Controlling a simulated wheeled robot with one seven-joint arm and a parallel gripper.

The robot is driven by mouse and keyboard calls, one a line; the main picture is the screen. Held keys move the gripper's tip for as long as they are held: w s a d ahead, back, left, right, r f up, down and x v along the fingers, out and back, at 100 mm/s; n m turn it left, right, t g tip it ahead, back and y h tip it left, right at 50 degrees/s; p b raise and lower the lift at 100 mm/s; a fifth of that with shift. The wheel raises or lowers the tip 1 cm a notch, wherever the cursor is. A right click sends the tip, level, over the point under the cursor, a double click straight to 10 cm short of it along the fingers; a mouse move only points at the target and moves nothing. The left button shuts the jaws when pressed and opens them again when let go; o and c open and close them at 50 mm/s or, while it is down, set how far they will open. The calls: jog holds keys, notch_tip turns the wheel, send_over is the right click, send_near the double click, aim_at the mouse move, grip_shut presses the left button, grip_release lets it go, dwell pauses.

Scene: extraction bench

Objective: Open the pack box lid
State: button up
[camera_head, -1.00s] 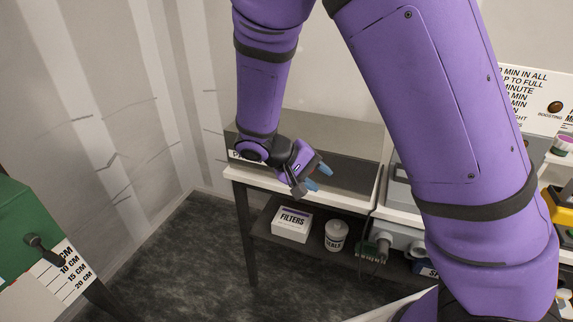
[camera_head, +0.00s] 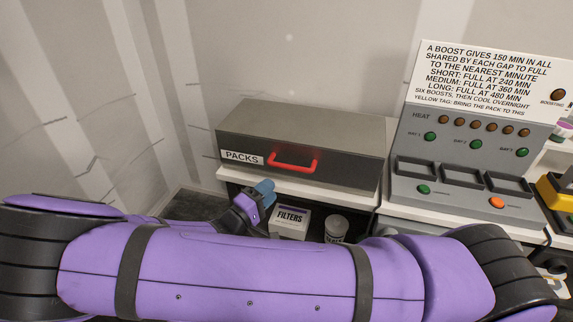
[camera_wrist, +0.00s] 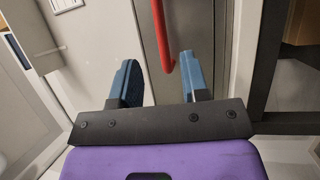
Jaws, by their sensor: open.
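The pack box (camera_head: 345,165) is a long dark grey box with a white PACKS label, on a white-topped bench. Its lid (camera_head: 300,122) looks shut. A red handle (camera_head: 293,162) is on its front face. My gripper (camera_head: 258,192) is below and in front of the box, apart from the handle, and partly hidden by my arm. In the wrist view my gripper (camera_wrist: 160,85) is open and empty, with two blue fingers. The red handle (camera_wrist: 162,40) shows beyond the fingertips, nearer the right finger.
To the right is a grey heating panel (camera_head: 455,150) with slots, green and orange buttons and a text sign (camera_head: 490,75). A wall stands behind the box.

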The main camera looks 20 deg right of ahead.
aim_at(289, 167)
jog(key=shift+t, duration=0.4)
jog(key=x, duration=1)
jog(key=shift+w, duration=0.45)
grip_shut()
